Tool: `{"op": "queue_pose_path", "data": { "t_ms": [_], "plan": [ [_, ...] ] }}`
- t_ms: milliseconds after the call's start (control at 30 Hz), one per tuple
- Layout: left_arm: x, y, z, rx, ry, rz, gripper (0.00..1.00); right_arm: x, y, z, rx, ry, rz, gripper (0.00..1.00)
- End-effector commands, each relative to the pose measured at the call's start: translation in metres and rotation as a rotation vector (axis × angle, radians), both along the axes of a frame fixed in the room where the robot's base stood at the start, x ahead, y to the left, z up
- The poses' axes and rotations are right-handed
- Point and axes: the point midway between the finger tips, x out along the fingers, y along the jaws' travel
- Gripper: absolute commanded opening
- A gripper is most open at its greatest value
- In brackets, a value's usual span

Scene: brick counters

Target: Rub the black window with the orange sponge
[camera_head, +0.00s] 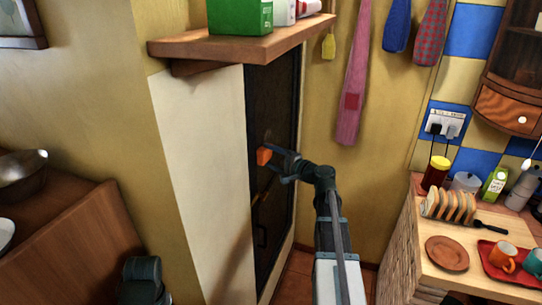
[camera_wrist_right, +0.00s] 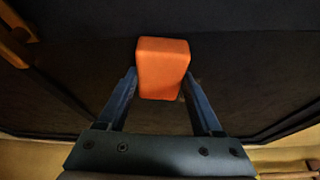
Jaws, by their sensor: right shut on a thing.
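The black window (camera_head: 272,100) is a tall dark panel set in the wall below a wooden shelf. It fills most of the right wrist view as a dark surface (camera_wrist_right: 85,85). The orange sponge (camera_head: 263,156) is a small block in front of the window's middle. It also shows in the right wrist view (camera_wrist_right: 162,62). My right gripper (camera_head: 272,157) is shut on the sponge, with a blue finger on each side of it. I cannot tell whether the sponge touches the window. My left gripper is not in view.
The wooden shelf (camera_head: 230,46) juts out above the window and carries a green box (camera_head: 240,17). A counter on the right holds toast in a rack (camera_head: 450,205), a brown plate (camera_head: 447,252) and cups. A wooden cabinet (camera_head: 75,250) stands at the left.

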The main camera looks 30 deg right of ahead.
Motion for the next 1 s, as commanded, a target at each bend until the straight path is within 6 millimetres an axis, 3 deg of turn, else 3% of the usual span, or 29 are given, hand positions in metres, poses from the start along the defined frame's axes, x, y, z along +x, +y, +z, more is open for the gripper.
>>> {"op": "queue_pose_path", "data": {
  "t_ms": [333, 667, 1000],
  "plan": [
    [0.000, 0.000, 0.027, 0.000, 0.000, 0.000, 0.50, 0.000, 0.000, 0.027, 0.001, -0.001, 0.002, 0.23],
    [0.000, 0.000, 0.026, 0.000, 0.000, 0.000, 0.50, 0.004, -0.004, 0.026, 0.001, -0.001, 0.001, 0.23],
    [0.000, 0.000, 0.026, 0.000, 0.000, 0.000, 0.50, 0.023, -0.024, 0.026, 0.000, -0.001, 0.000, 0.23]
  ]
}}
